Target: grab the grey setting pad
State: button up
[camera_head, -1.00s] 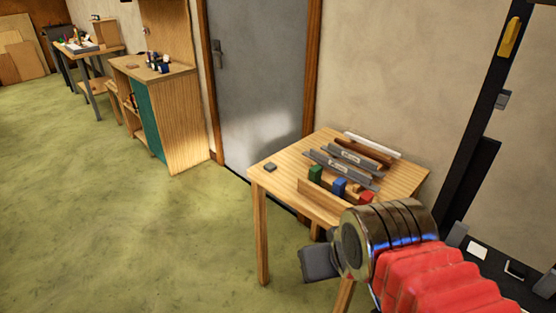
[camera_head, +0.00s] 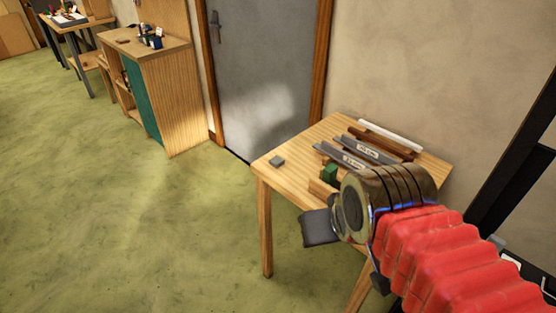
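A small grey pad (camera_head: 277,161) lies flat on the left end of the wooden table (camera_head: 290,178), near its edge, with bare wood around it. My arm, with a red ribbed sleeve and a metal wrist, comes in from the lower right and covers the front right part of the table. A dark grey block-like part of my gripper (camera_head: 320,228) shows at the wrist's left, in front of the table and apart from the pad. I cannot make out its fingers.
Grey lead strips with labels (camera_head: 352,152), a brown bar (camera_head: 385,140), a white rod (camera_head: 390,134) and a green block (camera_head: 329,173) lie on the table. A grey door (camera_head: 262,75) and wall stand behind. A wooden cabinet (camera_head: 183,100) is left; green floor between is clear.

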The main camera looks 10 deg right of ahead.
aim_at(277, 161)
jog(key=u, duration=0.05)
jog(key=k, duration=0.65)
jog(key=u, duration=0.2)
jog(key=i, duration=0.7)
jog(key=u, duration=0.75)
jog(key=i, duration=0.5)
jog(key=u, duration=0.6)
jog(key=i, duration=0.5)
jog(key=u, duration=0.3)
